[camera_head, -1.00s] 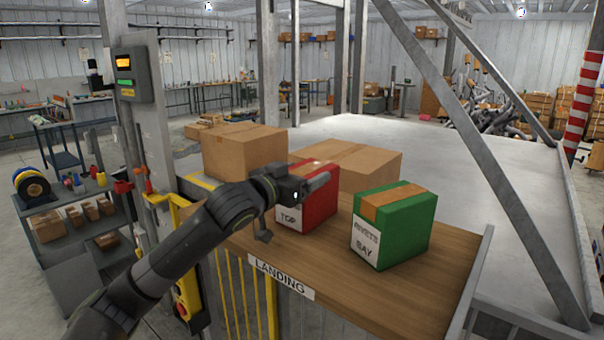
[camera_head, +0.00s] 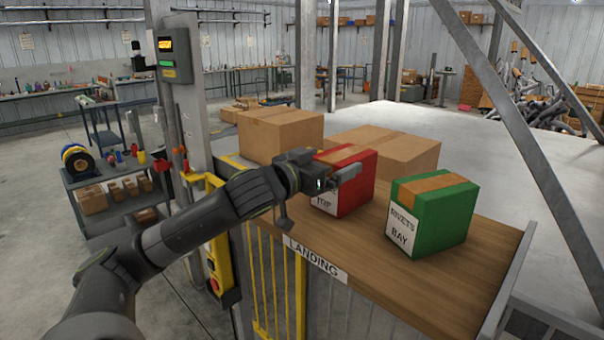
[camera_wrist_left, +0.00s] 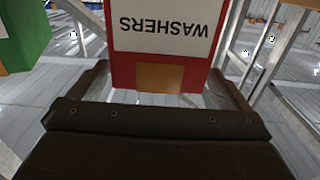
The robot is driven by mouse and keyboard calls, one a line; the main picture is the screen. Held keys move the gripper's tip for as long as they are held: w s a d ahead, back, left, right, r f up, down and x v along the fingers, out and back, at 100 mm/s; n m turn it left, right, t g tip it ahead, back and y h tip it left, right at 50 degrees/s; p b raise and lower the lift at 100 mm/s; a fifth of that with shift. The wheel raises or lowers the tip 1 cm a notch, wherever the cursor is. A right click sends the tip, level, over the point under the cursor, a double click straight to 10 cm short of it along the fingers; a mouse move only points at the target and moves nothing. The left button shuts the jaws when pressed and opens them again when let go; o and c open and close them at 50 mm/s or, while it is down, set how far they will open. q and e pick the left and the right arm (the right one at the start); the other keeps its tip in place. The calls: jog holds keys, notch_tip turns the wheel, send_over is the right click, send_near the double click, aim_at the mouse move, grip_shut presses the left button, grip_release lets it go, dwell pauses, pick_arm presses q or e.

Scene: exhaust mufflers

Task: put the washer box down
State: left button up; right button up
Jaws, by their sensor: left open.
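The washer box is a red box (camera_head: 352,191) with a brown tape strip and a white label. It rests on the wooden landing shelf (camera_head: 440,292). In the left wrist view the box (camera_wrist_left: 160,72) shows its label reading WASHERS upside down. My left gripper (camera_head: 343,174) is open at the upper front of the box and hides part of it. In the left wrist view its fingers (camera_wrist_left: 160,85) stand on either side of the box, with narrow gaps. I cannot tell how far they reach past its face. My right gripper is not in view.
A green box (camera_head: 440,214) labelled RIVETS BAY stands to the right on the shelf. Two cardboard boxes, one at the left (camera_head: 280,133) and one at the right (camera_head: 393,153), stand behind the red box. A grey post with a lit panel (camera_head: 174,55) rises at left.

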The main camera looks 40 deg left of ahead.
pick_arm(q)
jog(key=s, duration=0.3)
jog(key=shift+s+a+p, duration=0.3)
jog(key=shift+p, duration=0.05)
jog(key=shift+s+p, duration=2.4)
jog(key=shift+p, duration=1.25)
jog(key=shift+f, duration=0.1)
